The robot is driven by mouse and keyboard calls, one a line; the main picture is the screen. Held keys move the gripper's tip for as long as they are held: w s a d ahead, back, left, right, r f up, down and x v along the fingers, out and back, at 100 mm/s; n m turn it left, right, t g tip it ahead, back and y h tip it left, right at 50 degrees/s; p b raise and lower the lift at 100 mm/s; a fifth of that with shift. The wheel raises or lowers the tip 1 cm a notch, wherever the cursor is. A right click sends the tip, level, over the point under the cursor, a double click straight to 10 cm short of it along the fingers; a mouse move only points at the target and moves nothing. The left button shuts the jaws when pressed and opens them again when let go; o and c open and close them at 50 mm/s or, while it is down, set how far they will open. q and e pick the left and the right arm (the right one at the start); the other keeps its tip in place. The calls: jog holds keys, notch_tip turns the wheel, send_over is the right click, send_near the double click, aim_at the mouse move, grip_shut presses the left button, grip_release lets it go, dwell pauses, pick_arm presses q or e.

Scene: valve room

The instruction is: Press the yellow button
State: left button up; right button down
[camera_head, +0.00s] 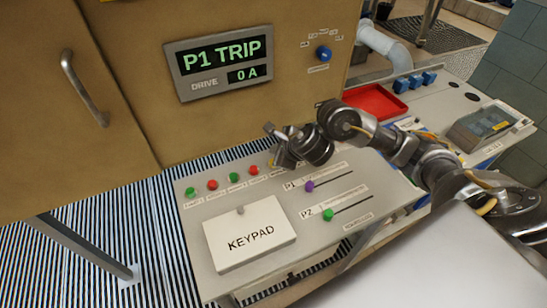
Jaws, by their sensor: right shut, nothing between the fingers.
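The control panel (260,187) has a row of small buttons along its back edge: green (191,191), red (212,184), green (234,177) and red (254,170). A small bit of yellow (271,163) shows at the right end of this row, mostly hidden by my right gripper; it looks like the yellow button. My right gripper (277,143) reaches in from the right, shut and empty, over that end of the row. I cannot tell whether it touches the button. My left gripper is not in view.
A keypad cover (249,233) and purple (309,186) and green (328,215) sliders sit on the panel. A display (219,67) reading "P1 TRIP" and a blue knob (323,53) are on the cabinet behind. A red tray (375,102) lies right of my gripper.

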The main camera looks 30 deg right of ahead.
jog(key=shift+r+p, duration=1.05)
jog(key=shift+r, duration=0.5)
jog(key=shift+f, duration=0.1)
